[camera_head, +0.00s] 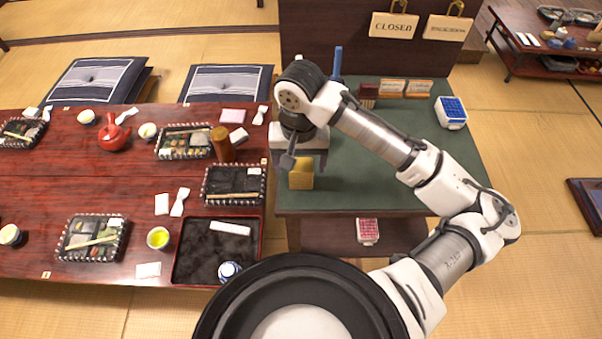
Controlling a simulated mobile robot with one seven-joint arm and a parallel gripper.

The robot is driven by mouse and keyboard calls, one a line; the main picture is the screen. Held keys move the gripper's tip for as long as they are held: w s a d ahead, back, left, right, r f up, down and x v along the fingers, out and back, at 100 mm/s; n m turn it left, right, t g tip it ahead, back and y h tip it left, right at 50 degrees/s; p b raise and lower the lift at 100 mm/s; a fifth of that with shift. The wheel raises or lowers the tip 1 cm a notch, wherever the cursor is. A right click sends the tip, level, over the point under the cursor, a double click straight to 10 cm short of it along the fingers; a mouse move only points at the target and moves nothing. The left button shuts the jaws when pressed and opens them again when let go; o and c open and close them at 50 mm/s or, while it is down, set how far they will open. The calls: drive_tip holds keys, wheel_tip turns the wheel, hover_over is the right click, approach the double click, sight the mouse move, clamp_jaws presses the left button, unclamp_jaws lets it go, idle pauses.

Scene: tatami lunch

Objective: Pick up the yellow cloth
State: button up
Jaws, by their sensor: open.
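A folded yellow cloth (301,180) stands on the green-topped table, close to its left edge. My gripper (301,158) is open and just above and behind the cloth, pointing down. The gripper partly covers the cloth's upper part. I cannot tell whether the fingers touch it.
The green table (390,185) has free room right of the cloth, with a blue-and-white box (451,112) at its back right corner. A red lacquer table (60,185) adjoins on the left, with a black tray (262,240) and a brown cylinder (222,145) near my gripper.

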sight(301, 167)
wheel_tip(301, 167, down, 4)
drive_tip(key=shift+d+f, duration=0.1)
drive_tip(key=shift+d, duration=0.05)
drive_tip(key=shift+c, duration=0.3)
drive_tip(key=c, duration=1)
wheel_tip(301, 167, up, 20)
